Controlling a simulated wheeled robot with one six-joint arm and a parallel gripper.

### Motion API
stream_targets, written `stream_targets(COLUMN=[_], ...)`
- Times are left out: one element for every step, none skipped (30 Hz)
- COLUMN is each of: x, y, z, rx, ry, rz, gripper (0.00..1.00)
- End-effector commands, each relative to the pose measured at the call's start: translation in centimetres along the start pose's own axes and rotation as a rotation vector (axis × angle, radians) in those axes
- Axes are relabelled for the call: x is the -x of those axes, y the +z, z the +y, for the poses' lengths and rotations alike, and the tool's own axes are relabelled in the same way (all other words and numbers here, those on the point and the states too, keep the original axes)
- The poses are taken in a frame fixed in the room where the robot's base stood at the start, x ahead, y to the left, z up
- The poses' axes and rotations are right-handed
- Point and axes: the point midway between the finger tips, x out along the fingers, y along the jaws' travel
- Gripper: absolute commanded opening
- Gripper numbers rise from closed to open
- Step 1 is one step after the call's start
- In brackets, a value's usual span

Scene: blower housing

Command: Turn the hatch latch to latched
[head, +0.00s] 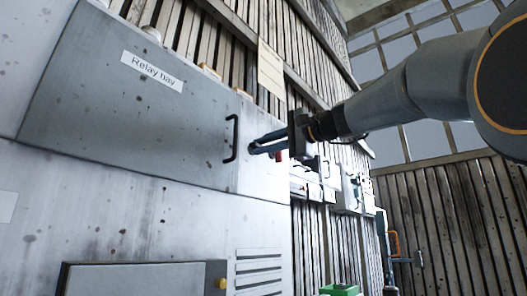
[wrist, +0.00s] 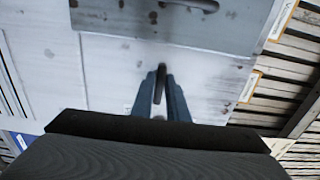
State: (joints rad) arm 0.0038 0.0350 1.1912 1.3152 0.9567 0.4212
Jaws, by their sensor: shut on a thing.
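The grey hatch (head: 130,90), labelled "Relay bay", lies flush in the pale cabinet front, with a black bar handle (head: 232,138) near its right edge. In the wrist view, part of the hatch (wrist: 150,35) shows at the top. The hatch latch (wrist: 160,82) is a short dark lever on the bare panel just beside the hatch, pointing toward the hatch edge in the wrist view. My gripper (head: 254,147) has its blue fingers at the panel right of the handle. In the wrist view my gripper (wrist: 160,88) is shut on the latch, one finger on each side. The latch's base is hidden.
A lower panel (head: 135,279) with a yellow knob (head: 221,283) and louvre slots (head: 258,274) sit below. A slatted wall with boxes (head: 350,188) runs behind to the right. A green bin (head: 340,290) stands low on the right.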

Motion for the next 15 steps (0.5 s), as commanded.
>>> stream_targets(x=[-0.04, -0.04, -0.04, -0.03, -0.03, -0.03, -0.03, -0.03, -0.03, -0.03, -0.03, -0.03, -0.03, -0.03, -0.03], y=[-0.02, -0.02, -0.02, -0.01, -0.01, -0.01, -0.01, -0.01, -0.01, -0.01, -0.01, -0.01, -0.01, -0.01, -0.01], z=[0.16, 0.16, 0.15, 0.14, 0.14, 0.13, 0.12, 0.12, 0.12, 0.12, 0.12, 0.12, 0.12, 0.12, 0.12], rx=[0.004, 0.006, 0.008, 0.010, 0.010, 0.011, 0.011, 0.011, 0.011, 0.011, 0.011, 0.010, 0.010, 0.010, 0.010], ry=[0.002, 0.002, 0.002, 0.002, 0.002, 0.002, 0.002, 0.002, 0.002, 0.002, 0.002, 0.002, 0.002, 0.002, 0.002], rz=[-0.001, -0.001, -0.001, -0.001, -0.001, -0.001, -0.001, -0.001, -0.001, -0.001, -0.001, -0.001, -0.001, -0.001, -0.001], gripper=[0.00, 0.00, 0.00, 0.00, 0.00, 0.00, 0.00, 0.00, 0.00, 0.00, 0.00, 0.00, 0.00, 0.00, 0.21])
